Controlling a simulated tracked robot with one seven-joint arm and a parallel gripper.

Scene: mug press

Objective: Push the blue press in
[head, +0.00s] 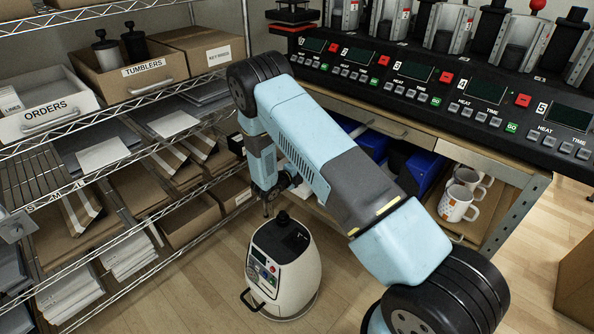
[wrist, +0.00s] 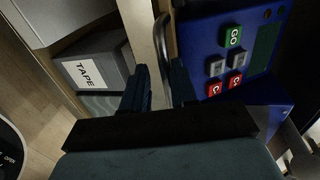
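The blue press (wrist: 240,85) fills the upper right of the wrist view. Its face carries a green GO button, grey buttons, red C buttons and a dark screen. A grey curved bar (wrist: 163,40) runs along its left side. In the head view, blue bodies (head: 425,172) show under the bench, partly behind my arm. My gripper (wrist: 160,75) has its two dark fingers apart, with a narrow gap and nothing seen held between them. The fingers are just left of the press face; I cannot tell whether they touch it. In the head view the fingers are mostly hidden.
A wire shelf rack (head: 120,105) with boxes stands at left. A white machine (head: 285,265) stands on the floor below my wrist. White mugs (head: 456,203) sit on the bench's low shelf. A grey TAPE box (wrist: 92,72) is left of my fingers. Floor is open in front.

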